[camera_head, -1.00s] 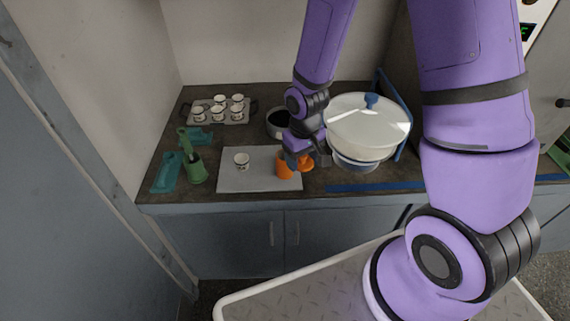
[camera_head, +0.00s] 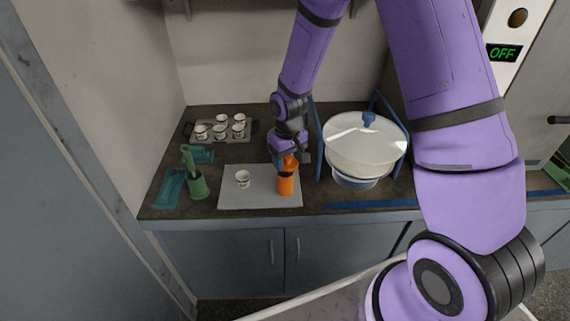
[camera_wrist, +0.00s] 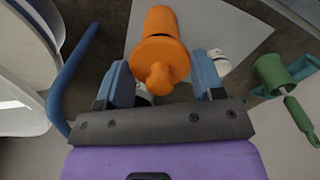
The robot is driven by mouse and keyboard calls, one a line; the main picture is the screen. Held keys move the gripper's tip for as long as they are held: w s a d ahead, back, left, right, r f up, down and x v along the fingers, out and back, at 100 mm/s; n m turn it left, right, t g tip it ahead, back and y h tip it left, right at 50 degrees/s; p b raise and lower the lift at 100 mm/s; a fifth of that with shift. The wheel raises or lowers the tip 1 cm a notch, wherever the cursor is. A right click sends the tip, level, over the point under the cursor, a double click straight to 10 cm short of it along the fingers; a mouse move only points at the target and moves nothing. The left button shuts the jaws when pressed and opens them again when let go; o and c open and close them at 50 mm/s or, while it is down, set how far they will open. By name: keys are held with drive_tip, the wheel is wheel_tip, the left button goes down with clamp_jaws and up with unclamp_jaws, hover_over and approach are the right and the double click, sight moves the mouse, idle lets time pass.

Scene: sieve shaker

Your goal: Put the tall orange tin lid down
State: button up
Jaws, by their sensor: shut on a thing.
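The tall orange tin (camera_head: 285,186) stands upright on the grey mat (camera_head: 228,199), near its right edge. My gripper (camera_head: 287,158) is shut on the orange lid (camera_head: 291,162), directly above the tin. In the wrist view the round lid (camera_wrist: 160,55) with its knob lies between my two fingers (camera_wrist: 163,80), in line with the tin body (camera_wrist: 159,19) behind it. A dark band shows between lid and tin in the head view; I cannot tell whether they touch.
A white cup (camera_head: 242,179) stands on the mat, left of the tin. A green holder (camera_head: 198,186) with a handled tool is further left. A tray of several cups (camera_head: 219,133) is behind. A large white lidded vessel (camera_head: 364,150) in a blue frame stands close on the right.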

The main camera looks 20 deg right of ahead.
sight(285, 166)
drive_tip(key=shift+w+f, duration=0.1)
drive_tip(key=shift+w, duration=0.8)
drive_tip(key=shift+w+f, duration=0.15)
drive_tip(key=shift+f, duration=1.6)
drive_tip(key=shift+f, duration=0.55)
drive_tip(key=o, duration=0.9)
drive_tip(key=shift+r, duration=0.1)
wheel_tip(285, 166, up, 13)
